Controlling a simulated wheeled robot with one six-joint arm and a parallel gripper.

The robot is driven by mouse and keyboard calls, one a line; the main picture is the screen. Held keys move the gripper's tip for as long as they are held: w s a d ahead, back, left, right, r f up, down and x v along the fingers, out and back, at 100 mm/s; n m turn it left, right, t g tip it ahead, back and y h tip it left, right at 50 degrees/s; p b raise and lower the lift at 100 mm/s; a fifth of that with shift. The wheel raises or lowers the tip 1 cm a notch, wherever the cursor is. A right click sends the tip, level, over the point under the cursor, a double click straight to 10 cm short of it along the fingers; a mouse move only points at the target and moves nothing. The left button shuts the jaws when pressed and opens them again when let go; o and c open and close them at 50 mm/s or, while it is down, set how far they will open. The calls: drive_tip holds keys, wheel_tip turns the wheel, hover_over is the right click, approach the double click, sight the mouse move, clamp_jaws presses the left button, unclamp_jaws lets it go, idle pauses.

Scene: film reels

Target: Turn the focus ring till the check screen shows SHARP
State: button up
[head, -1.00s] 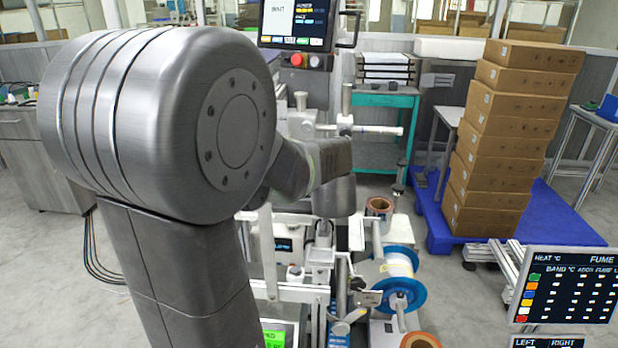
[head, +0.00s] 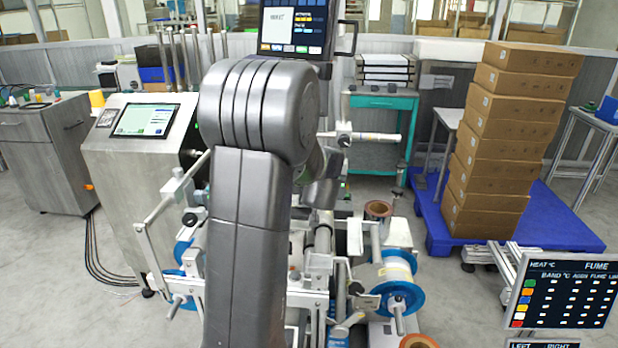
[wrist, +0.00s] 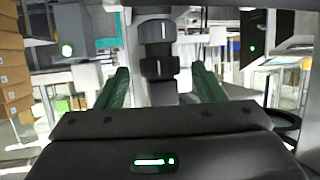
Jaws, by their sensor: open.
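A dark stepped cylinder (wrist: 158,50) with white index marks hangs in the middle of the wrist view; it looks like the lens with the focus ring, but I cannot tell which band is the ring. My gripper (wrist: 160,74) is open, its two green fingers pointing toward the cylinder, one on either side in the picture. Gaps show on both sides; nothing is held. I cannot tell how far the cylinder is beyond the fingertips. In the head view my arm hides the gripper and the cylinder. A dark screen (head: 312,20) stands above; its small text is unreadable, so I see no SHARP.
A steel cabinet with a lit tablet screen (head: 143,120) stands left. A blue-flanged reel (head: 398,283) and a copper-coloured roll (head: 378,209) are right of my arm. Stacked cartons (head: 505,140) stand on a blue pallet (head: 570,225). A heat panel (head: 565,290) is at lower right.

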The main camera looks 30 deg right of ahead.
drive_tip(key=shift+w+f, duration=0.1)
drive_tip(key=shift+w, duration=0.1)
drive_tip(key=c, duration=1)
drive_tip(key=shift+a+f+m+h+b, duration=0.1)
drive_tip(key=shift+f+m+h+b, duration=0.25)
drive_tip(key=shift+b, duration=0.8)
drive_tip(key=shift+a+m+g+h+b, duration=0.1)
drive_tip(key=shift+m+g+h+b, duration=0.2)
drive_tip(key=shift+b, duration=0.3)
drive_tip(key=shift+w+a+r+m+h, duration=0.1)
drive_tip(key=shift+r+m+h, duration=0.15)
drive_tip(key=shift+m+h, duration=0.2)
drive_tip(key=shift+m+g+h, duration=0.4)
drive_tip(key=shift+g+h, duration=0.1)
drive_tip(key=shift+r, duration=0.1)
